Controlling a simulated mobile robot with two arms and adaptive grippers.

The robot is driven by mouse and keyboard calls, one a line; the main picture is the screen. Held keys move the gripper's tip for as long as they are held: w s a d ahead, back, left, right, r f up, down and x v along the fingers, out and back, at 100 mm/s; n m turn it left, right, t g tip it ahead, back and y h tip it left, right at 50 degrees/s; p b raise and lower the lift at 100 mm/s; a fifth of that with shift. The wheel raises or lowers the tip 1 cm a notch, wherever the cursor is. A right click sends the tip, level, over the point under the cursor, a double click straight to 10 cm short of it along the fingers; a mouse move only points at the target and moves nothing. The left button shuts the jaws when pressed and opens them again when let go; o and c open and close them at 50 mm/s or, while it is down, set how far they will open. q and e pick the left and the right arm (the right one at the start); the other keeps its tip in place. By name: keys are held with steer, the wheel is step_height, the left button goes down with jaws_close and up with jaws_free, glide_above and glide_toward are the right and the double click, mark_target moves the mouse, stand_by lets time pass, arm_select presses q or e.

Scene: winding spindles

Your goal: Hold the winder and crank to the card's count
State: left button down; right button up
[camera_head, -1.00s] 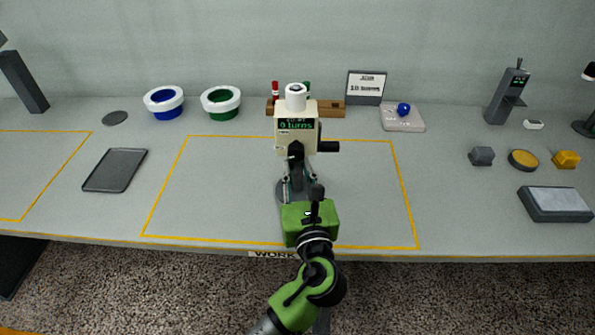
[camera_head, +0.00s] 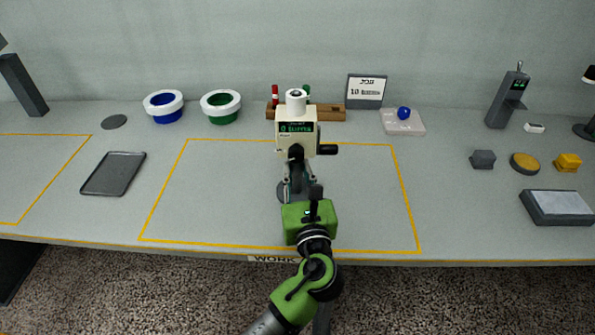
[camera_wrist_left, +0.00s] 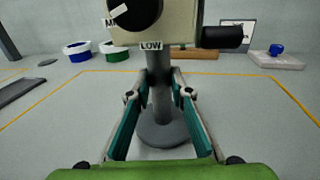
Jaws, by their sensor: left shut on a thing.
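The winder (camera_head: 297,126) is cream, with a small display that seems to show 0 in green, a dark post and a round grey base. It stands upright in the outlined work area. Its dark crank handle (camera_head: 327,149) sticks out to the right. My left gripper (camera_head: 297,174) is shut on the winder's post, below the body; the left wrist view shows its fingertips (camera_wrist_left: 160,77) on either side of the post, under a LOW label. The count card (camera_head: 366,88) stands behind on the right, with blurred text that seems to begin with 10. My right gripper is not in view.
Blue (camera_head: 164,105) and green (camera_head: 221,105) ringed bowls stand back left. A wooden rack (camera_head: 331,113) with red and green pieces is behind the winder. A pad with a blue knob (camera_head: 403,113) sits right of it. A dark tray (camera_head: 113,174) lies left. The yellow-outlined area around the winder is clear.

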arm_select(q)
steer(key=shift+f, duration=0.65)
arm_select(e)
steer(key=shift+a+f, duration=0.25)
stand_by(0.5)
arm_select(q)
steer(key=c, duration=2)
jaws_free()
steer(key=shift+s+f, duration=0.1)
steer(key=shift+f, duration=0.1)
steer(key=shift+o, duration=1.2)
steer(key=shift+a+r+b, duration=0.1)
steer(key=shift+b, duration=0.2)
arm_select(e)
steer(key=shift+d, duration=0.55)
arm_select(q)
steer(key=v, duration=0.8)
steer(key=shift+a, duration=0.1)
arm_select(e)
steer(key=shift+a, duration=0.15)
arm_select(q)
steer(key=shift+r, duration=0.15)
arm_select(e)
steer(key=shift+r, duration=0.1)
